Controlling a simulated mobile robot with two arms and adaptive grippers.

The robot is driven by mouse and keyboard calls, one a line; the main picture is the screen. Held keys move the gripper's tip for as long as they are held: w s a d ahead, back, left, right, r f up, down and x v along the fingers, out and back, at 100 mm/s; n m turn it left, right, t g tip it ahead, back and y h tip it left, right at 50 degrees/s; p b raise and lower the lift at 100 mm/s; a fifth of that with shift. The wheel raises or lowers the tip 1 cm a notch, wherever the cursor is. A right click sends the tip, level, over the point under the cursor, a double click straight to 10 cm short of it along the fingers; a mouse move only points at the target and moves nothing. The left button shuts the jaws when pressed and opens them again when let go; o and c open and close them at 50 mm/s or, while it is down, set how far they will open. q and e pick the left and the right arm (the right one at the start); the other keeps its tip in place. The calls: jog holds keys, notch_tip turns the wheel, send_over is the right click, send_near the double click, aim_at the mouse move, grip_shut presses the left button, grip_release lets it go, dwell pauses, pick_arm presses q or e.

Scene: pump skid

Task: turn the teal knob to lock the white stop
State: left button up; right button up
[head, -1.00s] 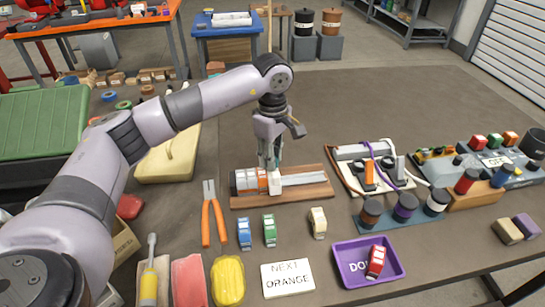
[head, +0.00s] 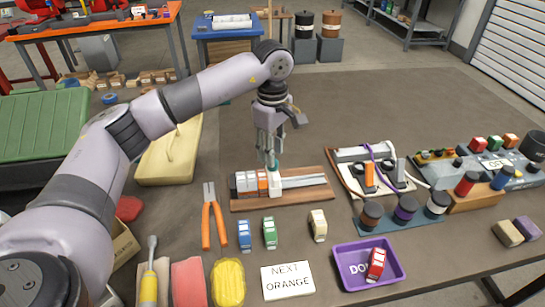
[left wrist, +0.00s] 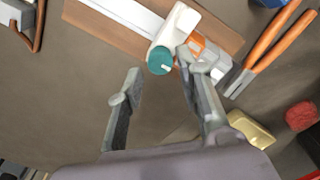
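The white stop (head: 276,187) sits on a metal rail on the wooden board, right beside an orange-and-white block (head: 263,181). Its teal knob (head: 271,160) is on top, partly behind my gripper in the head view. In the left wrist view the teal knob (left wrist: 160,61) caps the end of the white stop (left wrist: 176,28). My left gripper (head: 268,150) is just above the knob. In the left wrist view my left gripper (left wrist: 162,75) has its two fingers spread and empty, with the knob just beyond the gap between the tips. My right gripper is not in view.
White blocks (head: 244,182) stand on the rail left of the orange one. Pliers (head: 213,217), loose blue (head: 245,235), green and cream blocks, a sign reading NEXT ORANGE (head: 288,280) and a purple tray (head: 390,255) lie in front. A cable board (head: 372,190) stands right.

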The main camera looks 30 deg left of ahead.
pick_arm(q)
notch_tip(320, 180, up, 9)
dwell(0.7)
